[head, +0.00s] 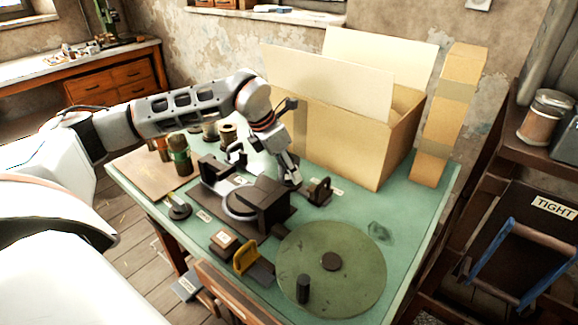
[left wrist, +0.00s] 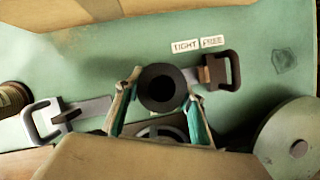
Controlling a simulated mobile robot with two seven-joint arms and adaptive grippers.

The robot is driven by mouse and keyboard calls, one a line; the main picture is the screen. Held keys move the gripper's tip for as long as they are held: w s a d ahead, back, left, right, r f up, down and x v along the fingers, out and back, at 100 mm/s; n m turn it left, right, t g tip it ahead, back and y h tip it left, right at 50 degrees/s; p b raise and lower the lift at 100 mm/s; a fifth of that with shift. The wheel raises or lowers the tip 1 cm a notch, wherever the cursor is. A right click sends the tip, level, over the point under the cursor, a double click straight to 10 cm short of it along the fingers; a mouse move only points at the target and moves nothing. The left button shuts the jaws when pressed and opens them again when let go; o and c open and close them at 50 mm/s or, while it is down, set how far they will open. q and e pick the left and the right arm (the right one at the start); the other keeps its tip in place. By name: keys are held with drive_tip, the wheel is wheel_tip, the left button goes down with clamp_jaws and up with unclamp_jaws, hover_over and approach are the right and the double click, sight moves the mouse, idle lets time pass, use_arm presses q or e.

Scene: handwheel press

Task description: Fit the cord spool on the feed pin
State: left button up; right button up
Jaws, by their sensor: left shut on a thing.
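My left gripper (head: 290,178) reaches over the far side of the press. In the left wrist view its two fingers (left wrist: 160,100) are shut on a dark round thing with a hole in its middle (left wrist: 144,88); I cannot tell surely that it is the cord spool. A spool with tan cord (head: 228,134) stands at the mat's back, and a brown spool shows at the left wrist view's left edge (left wrist: 12,98). A dark press block (head: 265,204) stands in front of the gripper. I cannot make out the feed pin. My right gripper is not in view.
An open cardboard box (head: 345,150) stands close behind the gripper. A small lever (head: 320,190) by the labels (left wrist: 198,44) is at its right. A large green disc (head: 345,280) with an upright knob (head: 303,289) fills the front right.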

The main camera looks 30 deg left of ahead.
use_arm(q)
drive_tip(key=o, duration=1.3)
drive_tip(key=v, duration=1.2)
drive_tip(key=shift+r, duration=0.15)
wheel_tip(320, 180, up, 8)
drive_tip(key=p, duration=0.7)
drive_tip(key=shift+p, duration=0.35)
